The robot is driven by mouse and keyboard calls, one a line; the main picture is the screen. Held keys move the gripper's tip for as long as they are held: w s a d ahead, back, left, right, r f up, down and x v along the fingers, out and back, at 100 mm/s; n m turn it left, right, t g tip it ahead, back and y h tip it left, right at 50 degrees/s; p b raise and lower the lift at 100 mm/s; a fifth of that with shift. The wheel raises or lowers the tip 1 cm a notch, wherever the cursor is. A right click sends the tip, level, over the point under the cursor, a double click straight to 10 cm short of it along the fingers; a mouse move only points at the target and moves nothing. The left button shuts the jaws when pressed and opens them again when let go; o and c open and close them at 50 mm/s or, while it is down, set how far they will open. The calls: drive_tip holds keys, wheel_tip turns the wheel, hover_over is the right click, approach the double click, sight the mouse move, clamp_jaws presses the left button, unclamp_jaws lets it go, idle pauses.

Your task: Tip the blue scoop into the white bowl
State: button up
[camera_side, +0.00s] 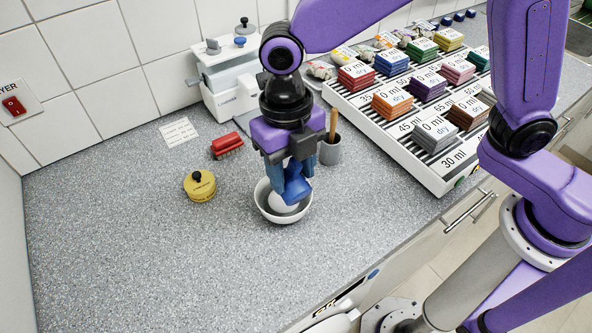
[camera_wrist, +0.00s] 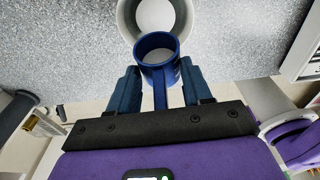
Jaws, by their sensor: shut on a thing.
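The blue scoop (camera_side: 297,190) is held by my gripper (camera_side: 286,172) and is tilted over the white bowl (camera_side: 265,208). In the wrist view my gripper (camera_wrist: 160,80) has its two fingers on either side of the scoop's handle, with the scoop (camera_wrist: 158,72) in front of them. The scoop's mouth shows something pale inside; I cannot tell whether it is contents or the bowl seen through it. The white bowl (camera_wrist: 125,22) lies just beyond the scoop. A white rounded mass (camera_side: 281,204) shows in the bowl, partly hidden by the scoop.
A grey cup (camera_side: 330,152) with a wooden stick is close behind right. A rack (camera_side: 441,184) of coloured, labelled stacks fills the right. The front-left counter is clear.

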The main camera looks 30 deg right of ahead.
drive_tip(key=w+g, duration=0.1)
drive_tip(key=g, duration=0.2)
drive_tip(key=shift+w+f, duration=0.2)
drive_tip(key=shift+w, duration=0.15)
drive_tip(key=shift+w+f+g, duration=0.15)
drive_tip(key=shift+w+g, duration=0.4)
drive_tip(key=shift+g, duration=0.7)
drive_tip(key=shift+w+f+g, duration=0.15)
drive_tip(key=shift+w+g, duration=0.4)
drive_tip(key=shift+g, duration=0.7)
